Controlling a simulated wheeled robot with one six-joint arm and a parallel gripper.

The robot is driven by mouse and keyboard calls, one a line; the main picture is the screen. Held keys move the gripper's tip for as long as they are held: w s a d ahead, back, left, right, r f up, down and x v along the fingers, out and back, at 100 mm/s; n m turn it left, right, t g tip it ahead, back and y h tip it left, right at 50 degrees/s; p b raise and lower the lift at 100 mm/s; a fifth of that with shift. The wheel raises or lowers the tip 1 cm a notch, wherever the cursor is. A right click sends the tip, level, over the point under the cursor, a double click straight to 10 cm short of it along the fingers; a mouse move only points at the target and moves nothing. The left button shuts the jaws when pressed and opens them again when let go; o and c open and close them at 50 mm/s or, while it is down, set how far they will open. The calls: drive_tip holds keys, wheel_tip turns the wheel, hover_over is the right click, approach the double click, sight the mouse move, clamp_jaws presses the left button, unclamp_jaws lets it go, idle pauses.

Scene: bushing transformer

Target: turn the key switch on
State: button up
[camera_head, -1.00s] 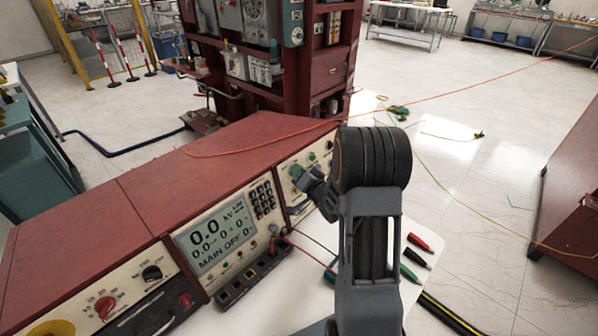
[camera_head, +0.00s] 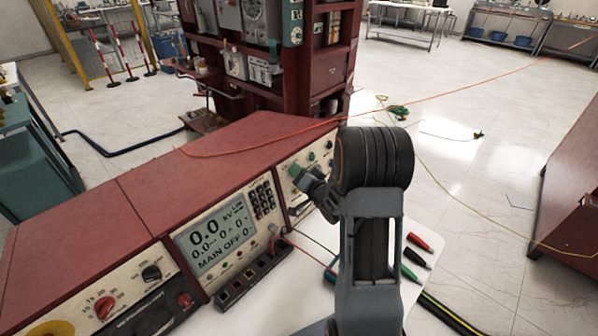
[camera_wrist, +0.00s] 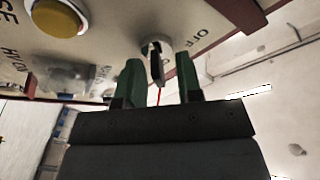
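The key switch (camera_wrist: 157,52) is a round silvery lock with a dark key in it, on the cream panel in the wrist view. Letters that look like "OFF" are printed beside it. A thin red strand shows below the key. My gripper (camera_wrist: 160,72) has two green fingers spread apart, one on each side of the key in the picture, with gaps between. It is open and holds nothing. I cannot tell how deep the fingertips reach along the key. In the head view my arm hides the switch, and my wrist is close to the right-hand panel of the red console (camera_head: 150,185).
A yellow round button (camera_wrist: 57,17) and a blurred clear cover (camera_wrist: 68,78) are near the switch. In the head view, a display (camera_head: 215,237) reads MAIN OFF. Red, black and green probes (camera_head: 418,256) lie on the white table, right of my arm.

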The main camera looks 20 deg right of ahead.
drive_tip(key=s+d+p, duration=0.2)
drive_tip(key=s+p, duration=0.4)
drive_tip(key=s, duration=0.7)
idle(0.6)
